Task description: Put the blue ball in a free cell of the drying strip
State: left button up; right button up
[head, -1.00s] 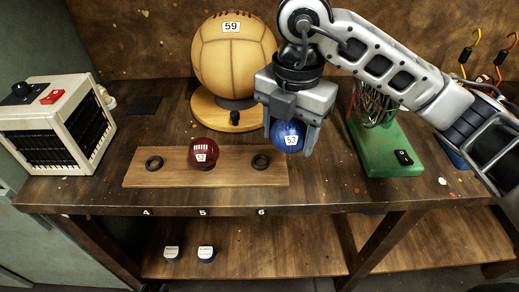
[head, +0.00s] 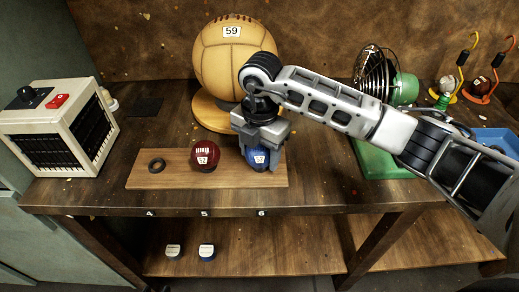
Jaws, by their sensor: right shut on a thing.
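The blue ball (head: 258,159) with a white label is between the fingers of my right gripper (head: 259,160), which is shut on it. The ball is at the right cell of the wooden drying strip (head: 180,180), low over or on that cell. The cell's ring is hidden, so I cannot tell whether the ball touches it. A dark red ball (head: 205,155) sits in the middle cell. The left cell shows an empty black ring (head: 157,165). My left gripper is not in view.
A tan leather ball (head: 232,60) labelled 59 stands on a round wooden base behind the strip. A white heater box (head: 58,125) stands at the left. A fan (head: 375,75), a green base and a blue tray (head: 497,140) are at the right. Jars sit on the lower shelf.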

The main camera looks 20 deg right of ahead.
jog(key=shift+f, duration=0.15)
jog(key=o, duration=1)
pick_arm(q)
jog(key=shift+w+r, duration=0.1)
jog(key=shift+w, duration=0.15)
pick_arm(e)
jog(key=shift+o, duration=0.2)
jog(key=shift+r, duration=0.5)
notch_tip(320, 180, up, 11)
jog(key=shift+f+b, duration=0.2)
jog(key=shift+b, duration=0.55)
jog(key=shift+r, duration=0.4)
pick_arm(q)
jog(key=shift+s+d+f, duration=0.1)
jog(key=shift+s+f, duration=0.1)
jog(key=shift+f, duration=0.15)
